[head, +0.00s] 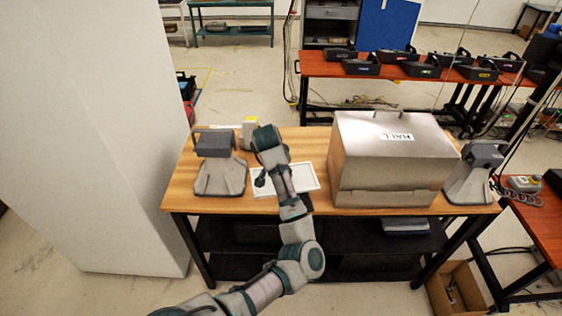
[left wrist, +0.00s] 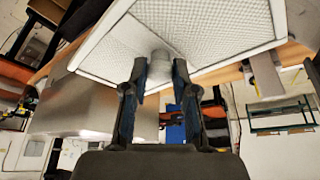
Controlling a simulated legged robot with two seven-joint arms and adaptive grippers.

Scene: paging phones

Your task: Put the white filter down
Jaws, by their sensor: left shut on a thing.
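The white filter (head: 305,178) is a flat rectangular panel with a white frame and a fine mesh face. In the head view it shows partly behind my left arm, over the middle of the wooden table (head: 315,143). My left gripper (head: 260,180) is shut on the filter. In the left wrist view the two fingers (left wrist: 159,72) close on a small grey knob in the middle of the filter (left wrist: 215,32), which looks tilted there. I cannot tell whether the filter touches the table. My right gripper is not in view.
A metal box (head: 385,165) labelled HALL stands right of the filter. A grey device (head: 220,165) stands to the left, and a small yellow-topped one (head: 249,130) behind. Another device (head: 474,175) is at the right end. A tall white block (head: 95,130) stands left of the table.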

